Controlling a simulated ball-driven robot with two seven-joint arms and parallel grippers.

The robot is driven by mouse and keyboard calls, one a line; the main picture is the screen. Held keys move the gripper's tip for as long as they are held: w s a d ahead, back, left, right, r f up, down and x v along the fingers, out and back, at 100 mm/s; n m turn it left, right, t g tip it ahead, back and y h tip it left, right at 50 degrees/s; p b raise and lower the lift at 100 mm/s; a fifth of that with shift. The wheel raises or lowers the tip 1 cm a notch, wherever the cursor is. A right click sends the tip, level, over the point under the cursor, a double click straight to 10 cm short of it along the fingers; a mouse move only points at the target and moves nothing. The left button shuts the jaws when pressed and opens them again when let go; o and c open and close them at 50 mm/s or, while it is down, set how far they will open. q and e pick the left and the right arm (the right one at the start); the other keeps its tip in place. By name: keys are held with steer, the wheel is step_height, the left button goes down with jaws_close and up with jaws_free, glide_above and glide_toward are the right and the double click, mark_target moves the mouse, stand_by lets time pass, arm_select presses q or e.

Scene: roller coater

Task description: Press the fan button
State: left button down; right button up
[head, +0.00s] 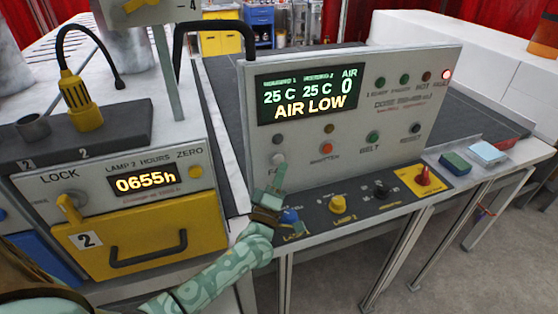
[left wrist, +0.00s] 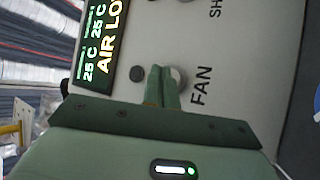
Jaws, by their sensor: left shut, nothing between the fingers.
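The pale round fan button (head: 279,159) is on the lower left of the grey control panel (head: 440,75). In the left wrist view the fan button (left wrist: 179,76) shows beside the word FAN, partly hidden behind my fingers. My left gripper (head: 279,168) is shut and empty, its tips right at the button; it also shows in the left wrist view (left wrist: 162,70). I cannot tell whether the tips touch the button. The display (head: 310,94) reads 25 C, 25 C, AIR 0 and AIR LOW. My right gripper is not in view.
An orange button (head: 326,148), a green belt button (head: 373,137) and a dark reset button (head: 415,128) sit to the right. A lamp unit with a yellow drawer (head: 150,225) stands left.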

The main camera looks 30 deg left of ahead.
arm_select(q)
steer(key=shift+w+a, duration=0.1)
steer(key=shift+a, duration=0.05)
steer(key=shift+w+a, duration=0.2)
steer(key=shift+w+a, duration=0.25)
steer(key=shift+a, duration=0.05)
stand_by(0.9)
steer(key=shift+s+d, duration=0.55)
steer(key=shift+d, duration=0.1)
stand_by(0.4)
steer(key=s+d+p, duration=0.1)
steer(key=d, duration=0.1)
steer(key=s+d+p, duration=0.1)
steer(key=s, duration=0.1)
steer(key=shift+s+d, duration=0.2)
steer(key=shift+d, duration=0.15)
